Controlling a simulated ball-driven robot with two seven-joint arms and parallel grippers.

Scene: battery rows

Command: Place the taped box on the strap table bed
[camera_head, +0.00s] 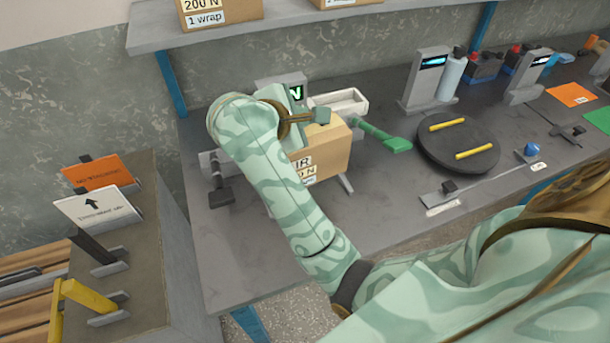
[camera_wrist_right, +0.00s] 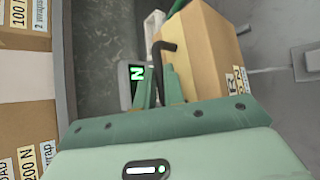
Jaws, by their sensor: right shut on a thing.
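A cardboard box (camera_head: 329,155) with white labels stands at the strap machine on the left part of the grey table; my right arm hides its left side. In the right wrist view, my right gripper (camera_wrist_right: 161,88) is shut on a dark hooked bar (camera_wrist_right: 164,48), beside the box (camera_wrist_right: 208,48) and in front of the display (camera_wrist_right: 136,73). I cannot tell whether bar and box touch. My left gripper is out of view.
A green paddle (camera_head: 384,137) and a white tray (camera_head: 341,102) are beside the box. A black disc (camera_head: 457,147) with two yellow bars lies to the right. A shelf (camera_head: 160,35) with boxes overhangs the back. The table front left (camera_head: 230,265) is clear.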

